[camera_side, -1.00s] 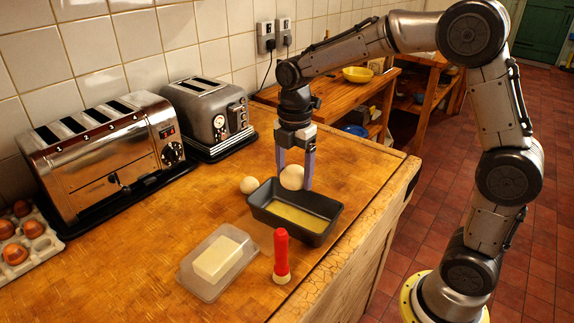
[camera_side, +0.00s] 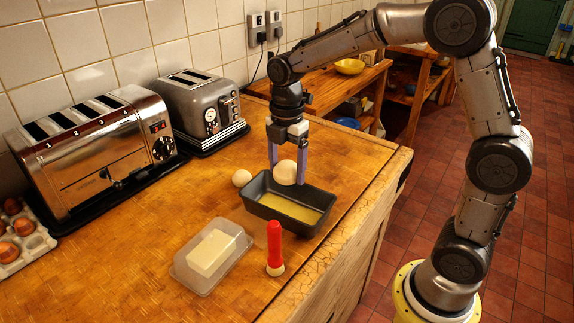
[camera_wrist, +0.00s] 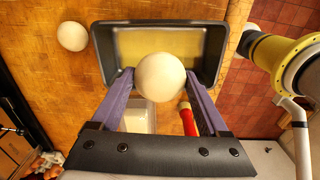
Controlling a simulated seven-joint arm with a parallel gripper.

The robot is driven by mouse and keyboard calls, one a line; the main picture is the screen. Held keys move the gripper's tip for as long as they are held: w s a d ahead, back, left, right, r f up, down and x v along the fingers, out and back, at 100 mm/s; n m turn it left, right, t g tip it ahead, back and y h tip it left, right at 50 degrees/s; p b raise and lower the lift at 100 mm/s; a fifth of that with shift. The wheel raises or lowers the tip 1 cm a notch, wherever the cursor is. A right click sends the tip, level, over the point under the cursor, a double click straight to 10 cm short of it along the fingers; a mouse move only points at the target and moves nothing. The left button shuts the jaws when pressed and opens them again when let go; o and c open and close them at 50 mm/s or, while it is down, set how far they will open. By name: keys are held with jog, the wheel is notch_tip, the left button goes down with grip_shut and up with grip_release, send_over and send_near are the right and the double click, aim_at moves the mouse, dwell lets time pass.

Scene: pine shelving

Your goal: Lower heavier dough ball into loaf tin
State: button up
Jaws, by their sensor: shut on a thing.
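My gripper (camera_side: 287,170) points down and is shut on a pale dough ball (camera_side: 286,173). In the wrist view the held ball (camera_wrist: 160,80) sits between the two purple fingers. The dark loaf tin (camera_side: 318,226) has a yellowish inside. In the side view the ball overlaps the tin's back rim; in the wrist view it covers part of the tin's opening (camera_wrist: 215,55). It looks held above the tin; the exact gap is unclear. A second, smaller-looking dough ball (camera_side: 242,178) lies on the wooden counter left of the tin, also in the wrist view (camera_wrist: 73,36).
A clear tub with butter (camera_side: 210,252) and a red-handled tool (camera_side: 274,245) stand in front of the tin. Two toasters (camera_side: 95,150) and an egg tray (camera_side: 20,235) line the wall. The counter's right edge (camera_side: 370,200) is close to the tin. Counter behind the tin is clear.

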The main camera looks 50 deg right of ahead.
send_over(287, 212)
jog(key=shift+f, duration=2.6)
jog(key=shift+f, duration=2.5)
dwell(0.4)
jog(key=o, duration=0.6)
